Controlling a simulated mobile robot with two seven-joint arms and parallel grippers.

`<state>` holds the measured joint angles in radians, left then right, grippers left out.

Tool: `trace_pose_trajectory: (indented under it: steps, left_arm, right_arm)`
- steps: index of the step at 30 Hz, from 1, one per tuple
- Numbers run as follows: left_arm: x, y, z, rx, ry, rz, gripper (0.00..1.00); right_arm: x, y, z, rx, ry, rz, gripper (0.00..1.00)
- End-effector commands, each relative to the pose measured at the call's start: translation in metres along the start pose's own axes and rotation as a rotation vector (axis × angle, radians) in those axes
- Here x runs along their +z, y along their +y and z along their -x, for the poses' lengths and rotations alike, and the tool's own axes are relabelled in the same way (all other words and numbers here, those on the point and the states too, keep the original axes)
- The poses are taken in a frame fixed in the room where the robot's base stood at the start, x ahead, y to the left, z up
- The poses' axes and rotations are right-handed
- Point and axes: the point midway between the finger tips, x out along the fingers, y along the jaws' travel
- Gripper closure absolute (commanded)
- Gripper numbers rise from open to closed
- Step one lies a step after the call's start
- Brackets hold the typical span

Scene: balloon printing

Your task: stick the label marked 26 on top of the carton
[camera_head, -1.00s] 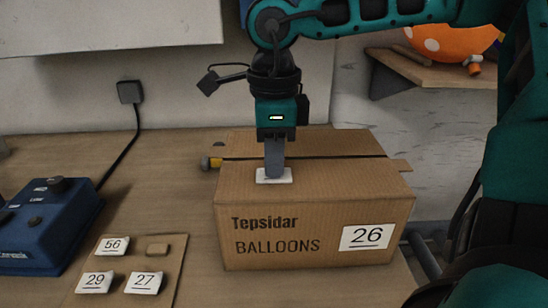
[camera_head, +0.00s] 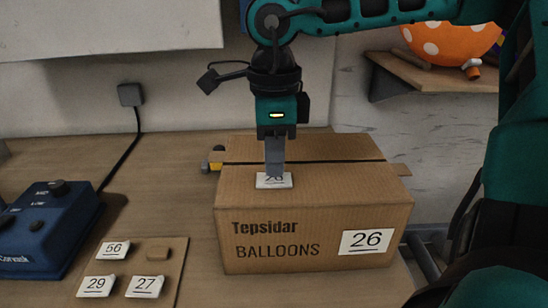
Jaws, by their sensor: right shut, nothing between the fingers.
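The carton (camera_head: 290,210) stands closed on the table, with "Tepsidar BALLOONS" and a printed 26 on its front face. A small white label (camera_head: 266,183) lies flat on its top, near the front left edge. Its number is partly hidden by my fingers and reads like 26. My right gripper (camera_head: 274,174) points straight down over the label, its fingers shut with nothing between them, at or just above the label. I cannot tell whether the fingertips touch it. My left gripper is out of view.
A board (camera_head: 170,268) at the lower left holds labels 56 (camera_head: 113,250), 29 (camera_head: 95,286) and 27 (camera_head: 145,286). A blue device (camera_head: 45,235) stands left of it. A yellow-ended object (camera_head: 212,166) lies behind the carton's left side. An orange spotted balloon (camera_head: 450,38) rests on a wall shelf (camera_head: 430,75).

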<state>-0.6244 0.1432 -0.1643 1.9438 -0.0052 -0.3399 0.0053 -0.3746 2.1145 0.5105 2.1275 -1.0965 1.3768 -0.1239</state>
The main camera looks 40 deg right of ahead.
Motion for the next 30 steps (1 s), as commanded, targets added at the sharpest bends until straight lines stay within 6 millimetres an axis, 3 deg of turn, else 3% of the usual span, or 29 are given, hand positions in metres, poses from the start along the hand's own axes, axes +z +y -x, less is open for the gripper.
trace_pose_trajectory:
  steps: [21,30]
  left_arm:
    - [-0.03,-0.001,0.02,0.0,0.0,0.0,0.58]
    - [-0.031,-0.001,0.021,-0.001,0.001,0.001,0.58]
  right_arm:
    - [0.0,-0.001,0.055,-0.003,-0.002,-0.001,1.0]
    - [0.0,-0.001,0.057,-0.003,-0.002,0.0,1.0]
